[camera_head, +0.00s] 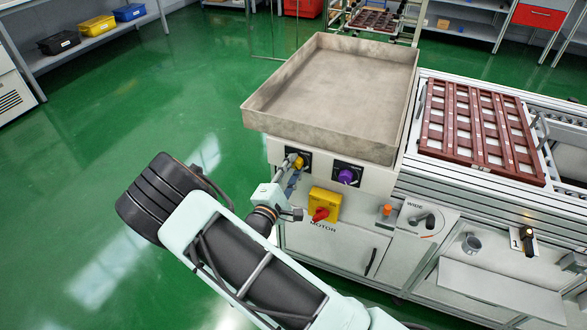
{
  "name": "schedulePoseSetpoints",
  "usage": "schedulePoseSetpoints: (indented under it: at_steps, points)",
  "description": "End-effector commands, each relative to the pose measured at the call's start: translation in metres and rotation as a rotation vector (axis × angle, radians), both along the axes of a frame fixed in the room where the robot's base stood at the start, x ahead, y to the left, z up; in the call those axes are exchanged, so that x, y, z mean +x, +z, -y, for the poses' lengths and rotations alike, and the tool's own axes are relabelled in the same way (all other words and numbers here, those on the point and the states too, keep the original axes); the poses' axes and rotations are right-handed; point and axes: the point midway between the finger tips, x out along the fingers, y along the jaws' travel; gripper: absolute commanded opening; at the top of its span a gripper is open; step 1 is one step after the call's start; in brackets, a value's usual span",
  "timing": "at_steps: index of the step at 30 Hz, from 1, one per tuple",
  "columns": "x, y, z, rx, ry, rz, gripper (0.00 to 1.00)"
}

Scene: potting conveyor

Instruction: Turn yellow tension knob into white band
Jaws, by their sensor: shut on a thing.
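The yellow tension knob (298,161) sits on a dark dial plate at the left of the machine's front panel, under the grey tray. My gripper (292,168) reaches it from the lower left and is shut on it. The fingers cover part of the knob and its plate. The white band and the knob's pointer are too small or hidden to make out.
A purple knob (346,175) is just right of the yellow one. Below are a red switch on a yellow plate (322,204) marked MOTOR and an orange button (387,210). A grey tray (325,137) overhangs the knobs. Green floor (100,190) at left is clear.

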Motion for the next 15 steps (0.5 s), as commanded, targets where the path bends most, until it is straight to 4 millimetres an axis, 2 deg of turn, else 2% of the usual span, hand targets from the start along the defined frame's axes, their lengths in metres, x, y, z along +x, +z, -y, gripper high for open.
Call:
schedulePoseSetpoints:
  at_steps: [15]
  points:
    - [0.0005,-0.0001,-0.0004,0.092,0.001,0.033,0.04]
